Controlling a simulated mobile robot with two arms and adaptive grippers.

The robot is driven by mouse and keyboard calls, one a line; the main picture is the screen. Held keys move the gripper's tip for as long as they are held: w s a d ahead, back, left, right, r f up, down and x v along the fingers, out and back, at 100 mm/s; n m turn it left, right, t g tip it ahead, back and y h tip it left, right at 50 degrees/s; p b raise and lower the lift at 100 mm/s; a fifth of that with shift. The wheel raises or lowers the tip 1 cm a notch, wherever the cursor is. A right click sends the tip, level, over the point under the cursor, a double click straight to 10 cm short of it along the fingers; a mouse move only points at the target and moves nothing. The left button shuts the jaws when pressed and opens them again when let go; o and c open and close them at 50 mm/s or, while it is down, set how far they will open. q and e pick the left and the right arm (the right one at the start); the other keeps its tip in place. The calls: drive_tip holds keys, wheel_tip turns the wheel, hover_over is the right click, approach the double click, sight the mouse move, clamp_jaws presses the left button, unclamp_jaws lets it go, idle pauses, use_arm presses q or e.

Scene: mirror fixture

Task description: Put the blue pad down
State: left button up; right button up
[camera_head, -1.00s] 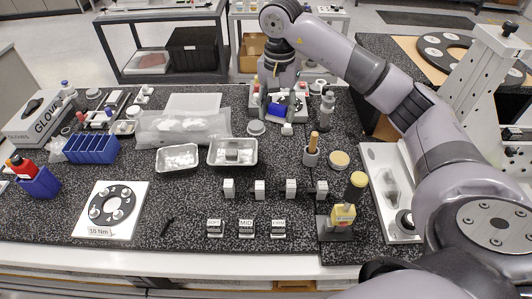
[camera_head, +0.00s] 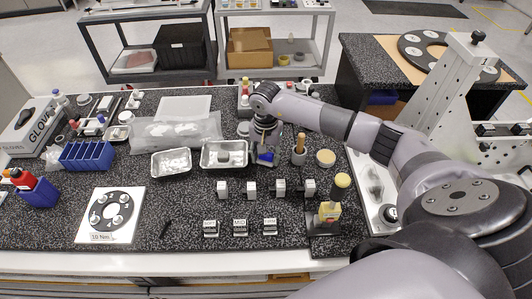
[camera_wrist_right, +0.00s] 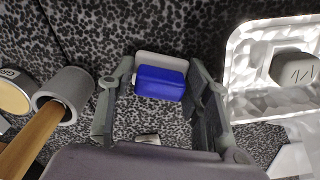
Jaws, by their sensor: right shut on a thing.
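My right gripper (camera_head: 265,158) is over the speckled bench top, just right of the metal tray with a grey block. The blue pad (camera_head: 266,158) shows at its fingertips. In the right wrist view the blue pad (camera_wrist_right: 160,83) sits between the two fingers of the right gripper (camera_wrist_right: 160,95), with a pale plate (camera_wrist_right: 160,60) along its far side. The gripper is shut on it. I cannot tell how far the pad is above the bench. My left gripper is not in view.
The metal tray (camera_head: 205,163) is close to the left of the gripper. A grey cup with a wooden handle (camera_head: 299,157) stands close to the right. Small grey blocks (camera_head: 251,189) stand in a row in front.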

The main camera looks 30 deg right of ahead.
drive_tip(key=shift+f, duration=0.1)
drive_tip(key=shift+f+b, duration=0.1)
drive_tip(key=shift+b, duration=0.2)
drive_tip(key=o, duration=1.2)
